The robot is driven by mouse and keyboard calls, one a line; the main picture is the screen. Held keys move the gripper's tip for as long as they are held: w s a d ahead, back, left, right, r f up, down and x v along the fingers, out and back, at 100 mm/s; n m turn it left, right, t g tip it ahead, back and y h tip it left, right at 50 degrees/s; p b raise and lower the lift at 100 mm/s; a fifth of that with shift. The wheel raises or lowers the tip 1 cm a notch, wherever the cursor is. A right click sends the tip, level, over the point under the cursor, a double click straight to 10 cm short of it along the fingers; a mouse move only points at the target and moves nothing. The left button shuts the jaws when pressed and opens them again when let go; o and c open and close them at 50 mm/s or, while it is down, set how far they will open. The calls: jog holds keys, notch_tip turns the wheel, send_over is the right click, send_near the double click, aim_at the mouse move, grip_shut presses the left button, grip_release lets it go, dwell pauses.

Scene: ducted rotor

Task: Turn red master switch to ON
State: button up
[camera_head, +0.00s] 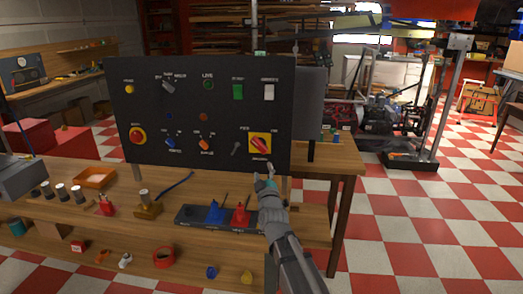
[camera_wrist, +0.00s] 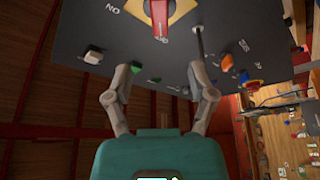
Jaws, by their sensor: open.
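The red master switch (camera_head: 260,144) is a red rotary handle on a yellow square plate at the lower right of a black control panel (camera_head: 190,118). In the wrist view the red handle (camera_wrist: 160,16) shows at the top edge, partly cut off, with an upside-down ON label (camera_wrist: 113,8) beside the plate. My gripper (camera_head: 264,172) is just below the switch in the head view. In the wrist view its two fingers (camera_wrist: 158,72) are spread apart with nothing between them, and the handle lies beyond the tips, apart from them.
A grey toggle lever (camera_head: 236,148) sits left of the switch; orange and grey knobs, buttons and a red emergency button (camera_head: 137,135) share the panel.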

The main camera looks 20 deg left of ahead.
aim_at(258, 147)
dwell(0.3)
jog(key=p+x, duration=0.3)
jog(key=x, duration=1)
jog(key=shift+w+a+p, duration=0.2)
jog(key=shift+w+p, duration=0.15)
